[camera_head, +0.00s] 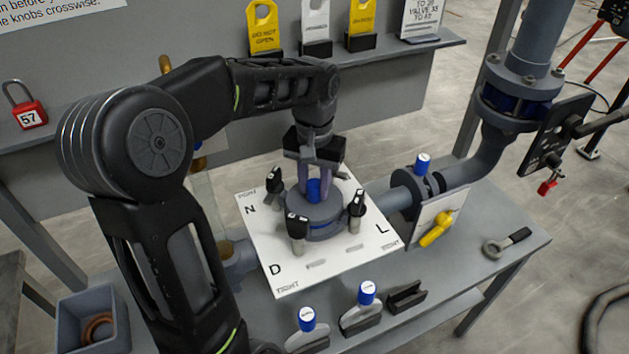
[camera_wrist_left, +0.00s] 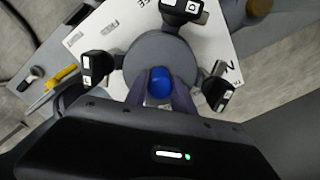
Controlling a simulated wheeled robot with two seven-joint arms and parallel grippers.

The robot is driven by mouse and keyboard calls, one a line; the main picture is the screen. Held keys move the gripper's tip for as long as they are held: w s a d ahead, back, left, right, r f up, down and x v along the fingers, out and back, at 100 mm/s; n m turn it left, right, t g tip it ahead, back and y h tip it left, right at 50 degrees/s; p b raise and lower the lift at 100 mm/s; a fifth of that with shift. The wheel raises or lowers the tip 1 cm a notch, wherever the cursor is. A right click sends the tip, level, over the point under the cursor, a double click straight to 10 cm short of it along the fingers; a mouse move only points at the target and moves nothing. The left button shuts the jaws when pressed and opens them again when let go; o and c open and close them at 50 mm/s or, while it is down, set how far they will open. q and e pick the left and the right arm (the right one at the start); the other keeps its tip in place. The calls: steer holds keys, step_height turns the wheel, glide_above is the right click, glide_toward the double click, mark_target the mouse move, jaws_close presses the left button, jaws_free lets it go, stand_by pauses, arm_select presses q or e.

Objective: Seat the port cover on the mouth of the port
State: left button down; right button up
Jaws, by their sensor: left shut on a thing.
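My left gripper (camera_head: 318,182) points down and is shut on the blue knob (camera_head: 314,190) of the grey round port cover (camera_head: 304,208). In the left wrist view the fingers (camera_wrist_left: 163,100) straddle the blue knob (camera_wrist_left: 160,78), with the grey cover (camera_wrist_left: 138,66) beneath. The cover is over the port (camera_head: 316,236), roughly centred and level, and a blue band shows under its rim. I cannot tell whether a small gap is left. Black-topped clamp knobs (camera_head: 297,222) stand around the cover on the white plate (camera_head: 275,277). My right gripper is not in view.
Blue-capped parts (camera_head: 307,319) and a black cradle (camera_head: 407,297) sit at the front of the grey bench. A yellow-handled valve (camera_head: 436,230) and pipework stand to the right, near an eye bolt (camera_head: 506,243). A grey bin (camera_head: 90,307) is at lower left.

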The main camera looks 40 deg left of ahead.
mark_target(314, 182)
arm_select(q)
steer(key=shift+f+b, duration=0.45)
steer(key=shift+f, duration=0.1)
steer(key=c, duration=1)
jaws_free()
step_height(314, 182, up, 8)
steer(key=shift+f+b, duration=0.1)
steer(key=shift+b, duration=0.2)
stand_by(0.5)
